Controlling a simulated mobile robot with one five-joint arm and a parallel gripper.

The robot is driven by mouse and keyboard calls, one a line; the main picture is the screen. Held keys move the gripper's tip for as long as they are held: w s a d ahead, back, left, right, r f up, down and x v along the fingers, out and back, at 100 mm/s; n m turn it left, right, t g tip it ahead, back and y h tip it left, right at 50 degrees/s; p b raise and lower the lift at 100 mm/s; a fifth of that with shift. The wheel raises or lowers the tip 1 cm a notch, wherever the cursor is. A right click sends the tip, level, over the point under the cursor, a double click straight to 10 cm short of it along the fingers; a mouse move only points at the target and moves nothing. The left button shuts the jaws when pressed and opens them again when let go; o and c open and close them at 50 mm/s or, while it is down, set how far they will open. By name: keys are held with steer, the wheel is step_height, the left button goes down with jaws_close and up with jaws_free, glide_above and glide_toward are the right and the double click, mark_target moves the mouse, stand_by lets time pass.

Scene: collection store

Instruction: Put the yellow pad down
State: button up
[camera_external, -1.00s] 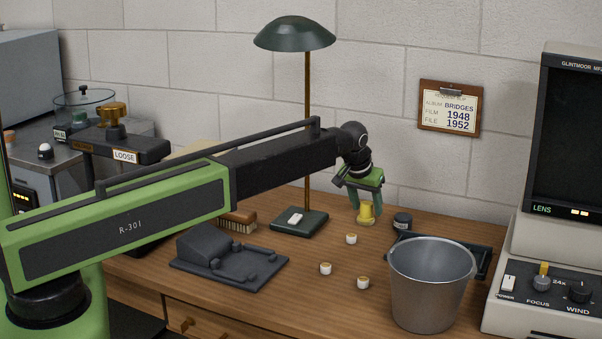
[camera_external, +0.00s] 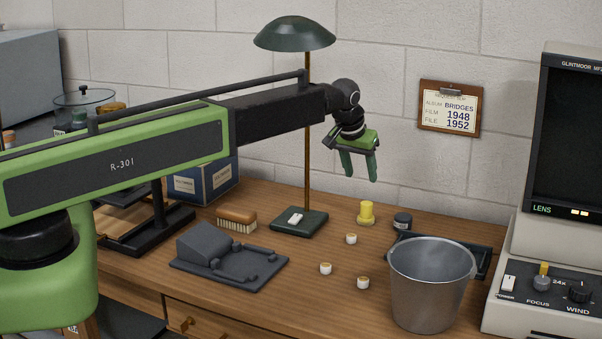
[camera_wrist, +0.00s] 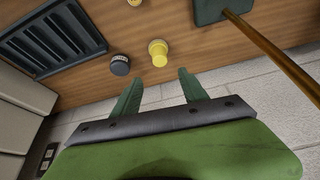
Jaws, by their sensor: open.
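The yellow pad (camera_external: 366,213) is a small yellow piece with a wider base. It stands upright on the wooden desk between the lamp base and a small dark jar. It also shows in the wrist view (camera_wrist: 159,54), beyond the fingertips. My gripper (camera_external: 360,179) is open and empty, above the pad and apart from it. Its two green fingers (camera_wrist: 157,87) show spread in the wrist view with nothing between them.
The dark jar (camera_external: 402,222) stands just right of the pad, by a black tray (camera_external: 484,262). A metal bucket (camera_external: 430,290) is in front. The lamp base (camera_external: 298,223) and its pole (camera_external: 307,130) are left of the pad. Several small white-sided pieces (camera_external: 351,239) lie in front.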

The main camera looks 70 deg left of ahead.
steer(key=shift+f, duration=0.1)
steer(key=s+d+m+g+h, duration=0.1)
steer(key=s+d+m, duration=0.1)
steer(key=s+d, duration=0.5)
steer(key=s+d+f+m+g+h, duration=0.1)
steer(key=s+d+m, duration=0.2)
steer(key=s+d, duration=0.5)
steer(key=s+d+f+m+g+h, duration=0.1)
steer(key=s+d, duration=0.6)
steer(key=d, duration=1.5)
steer(key=shift+s+d+m+g, duration=0.25)
steer(key=shift+s+m+g, duration=0.15)
steer(key=shift+m, duration=0.5)
